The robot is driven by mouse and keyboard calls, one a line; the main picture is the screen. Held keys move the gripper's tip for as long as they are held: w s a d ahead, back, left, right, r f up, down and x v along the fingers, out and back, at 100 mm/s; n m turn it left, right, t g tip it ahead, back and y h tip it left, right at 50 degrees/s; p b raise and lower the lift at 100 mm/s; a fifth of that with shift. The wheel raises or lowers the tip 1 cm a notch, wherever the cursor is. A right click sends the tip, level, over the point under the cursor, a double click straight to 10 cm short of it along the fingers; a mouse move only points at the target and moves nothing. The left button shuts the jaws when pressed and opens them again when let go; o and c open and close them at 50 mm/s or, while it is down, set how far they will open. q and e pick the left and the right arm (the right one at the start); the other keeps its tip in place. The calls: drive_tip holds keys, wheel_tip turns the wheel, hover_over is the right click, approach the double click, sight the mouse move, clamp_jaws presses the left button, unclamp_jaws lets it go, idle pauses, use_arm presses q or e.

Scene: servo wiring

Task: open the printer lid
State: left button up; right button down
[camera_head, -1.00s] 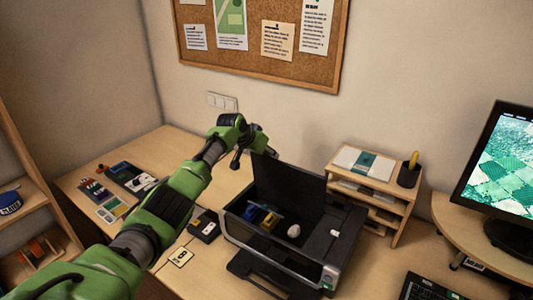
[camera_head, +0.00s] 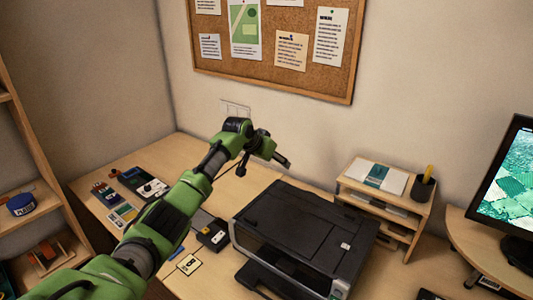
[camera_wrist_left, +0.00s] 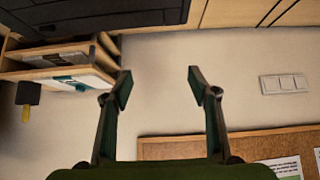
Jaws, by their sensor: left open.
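The black printer (camera_head: 300,238) stands on the desk, and its lid (camera_head: 305,215) lies flat and closed over the top. The inside of the printer is hidden. A small light label (camera_head: 345,245) shows on its right part. My left gripper (camera_head: 283,160) is behind and above the printer's back edge, apart from the lid. In the left wrist view my left gripper (camera_wrist_left: 157,85) has its two fingers spread with nothing between them. The dark printer (camera_wrist_left: 110,14) shows at the top left there. My right gripper is in neither view.
A wooden paper organiser (camera_head: 385,200) with a pen cup (camera_head: 423,188) stands right of the printer. Small parts (camera_head: 140,185) and a black box (camera_head: 213,235) lie to the left. A monitor (camera_head: 508,190) stands far right. The wall and cork board (camera_head: 275,50) are behind.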

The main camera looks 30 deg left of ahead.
use_arm(q)
drive_tip(key=v, duration=0.8)
drive_tip(key=shift+d, duration=0.1)
